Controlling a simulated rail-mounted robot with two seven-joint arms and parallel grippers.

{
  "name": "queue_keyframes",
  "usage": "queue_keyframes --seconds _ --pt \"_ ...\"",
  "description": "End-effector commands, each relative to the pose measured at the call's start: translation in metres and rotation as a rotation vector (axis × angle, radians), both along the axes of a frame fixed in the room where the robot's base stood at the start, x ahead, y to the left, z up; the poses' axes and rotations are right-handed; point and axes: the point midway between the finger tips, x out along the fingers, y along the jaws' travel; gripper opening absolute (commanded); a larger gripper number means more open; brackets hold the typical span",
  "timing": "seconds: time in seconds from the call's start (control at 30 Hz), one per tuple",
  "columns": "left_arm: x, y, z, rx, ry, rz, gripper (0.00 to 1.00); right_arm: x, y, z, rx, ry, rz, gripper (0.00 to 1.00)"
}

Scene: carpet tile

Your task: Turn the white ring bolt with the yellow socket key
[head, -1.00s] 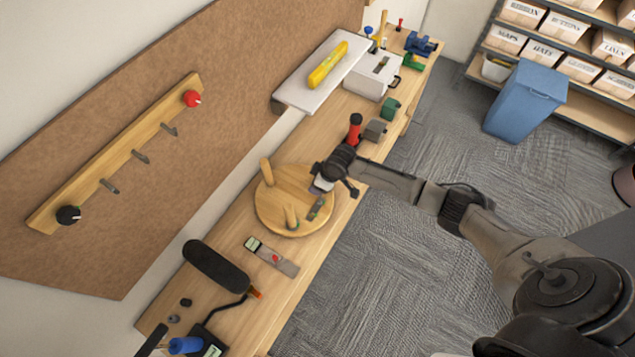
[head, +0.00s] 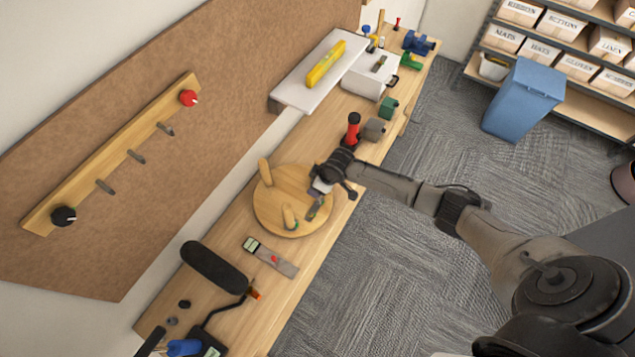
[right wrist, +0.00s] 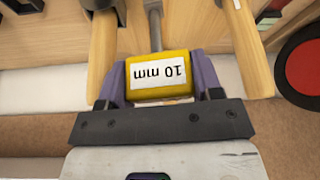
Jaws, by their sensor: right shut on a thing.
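My right gripper (head: 320,189) is over the right side of the round wooden piece (head: 268,212), which looks like an upturned stool with stubby legs. In the right wrist view, its purple fingers (right wrist: 160,84) are shut on the yellow socket key (right wrist: 160,70), whose handle carries a white "10 mm" label. The key's grey shaft points away from the gripper, between two wooden legs, and its far end is out of frame. I cannot make out the white ring bolt in either view. My left gripper is not in view.
Wooden legs (right wrist: 102,58) stand close on both sides of the key. A red-topped tool (head: 353,130) and a grey block (head: 374,130) stand beyond the gripper.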

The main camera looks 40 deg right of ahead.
Motion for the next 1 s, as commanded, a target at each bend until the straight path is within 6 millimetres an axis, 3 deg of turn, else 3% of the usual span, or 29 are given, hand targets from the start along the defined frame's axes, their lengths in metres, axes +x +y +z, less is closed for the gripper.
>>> queue_keyframes --seconds 0.77,1.0 --pt "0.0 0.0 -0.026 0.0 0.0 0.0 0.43 0.0 0.0 -0.039 0.0 0.0 0.0 0.21" --pt "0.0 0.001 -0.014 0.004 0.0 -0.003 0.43 0.0 0.0 -0.038 0.0 0.001 -0.052 0.21"
